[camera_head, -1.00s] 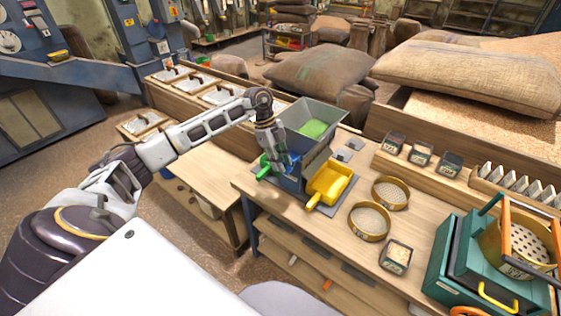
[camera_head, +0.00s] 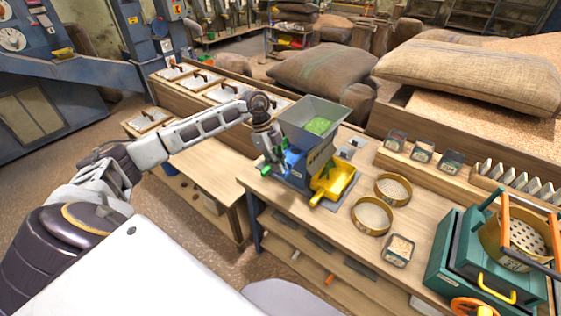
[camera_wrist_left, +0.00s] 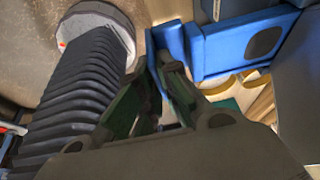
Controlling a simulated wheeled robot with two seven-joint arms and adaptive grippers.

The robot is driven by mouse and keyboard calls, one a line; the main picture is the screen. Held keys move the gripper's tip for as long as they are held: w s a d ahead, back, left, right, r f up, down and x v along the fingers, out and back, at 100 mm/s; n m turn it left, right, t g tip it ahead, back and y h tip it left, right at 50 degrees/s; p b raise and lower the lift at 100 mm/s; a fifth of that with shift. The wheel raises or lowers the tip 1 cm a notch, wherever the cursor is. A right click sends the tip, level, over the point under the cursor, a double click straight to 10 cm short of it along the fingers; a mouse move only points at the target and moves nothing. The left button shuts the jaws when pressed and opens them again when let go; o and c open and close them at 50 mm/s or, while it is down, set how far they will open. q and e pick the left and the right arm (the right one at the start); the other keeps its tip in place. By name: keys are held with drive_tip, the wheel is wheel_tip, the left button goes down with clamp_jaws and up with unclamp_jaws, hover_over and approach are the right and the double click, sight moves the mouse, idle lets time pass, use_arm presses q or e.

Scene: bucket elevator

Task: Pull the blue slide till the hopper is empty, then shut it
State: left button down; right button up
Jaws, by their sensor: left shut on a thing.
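The grey hopper (camera_head: 318,112) stands on the workbench and holds some green grain (camera_head: 319,126). Below it, the blue slide (camera_head: 292,157) shows at the front of the machine, partly hidden by my arm. My left gripper (camera_head: 274,168) is at the slide's outer end. In the left wrist view its dark green fingers are closed on the upright blue end of the slide (camera_wrist_left: 169,40), and the flat blue part has a dark oval opening. A yellow tray (camera_head: 345,181) sits beside the machine, with a little green at its top. My right gripper is not in view.
Two round sieves (camera_head: 371,216) and small sample boxes (camera_head: 398,250) lie right of the tray. A teal machine (camera_head: 470,255) stands at the bench's right end. A lower wooden table (camera_head: 205,165) is on the left. Sacks (camera_head: 323,73) lie behind.

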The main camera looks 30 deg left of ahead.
use_arm(q)
drive_tip(key=shift+f, duration=0.1)
drive_tip(key=c, duration=1.6)
unclamp_jaws()
drive_tip(key=shift+s, duration=0.3)
drive_tip(key=shift+w+r, duration=0.15)
drive_tip(key=shift+r, duration=0.05)
drive_tip(key=shift+v, duration=5.9)
drive_tip(key=shift+d, duration=0.1)
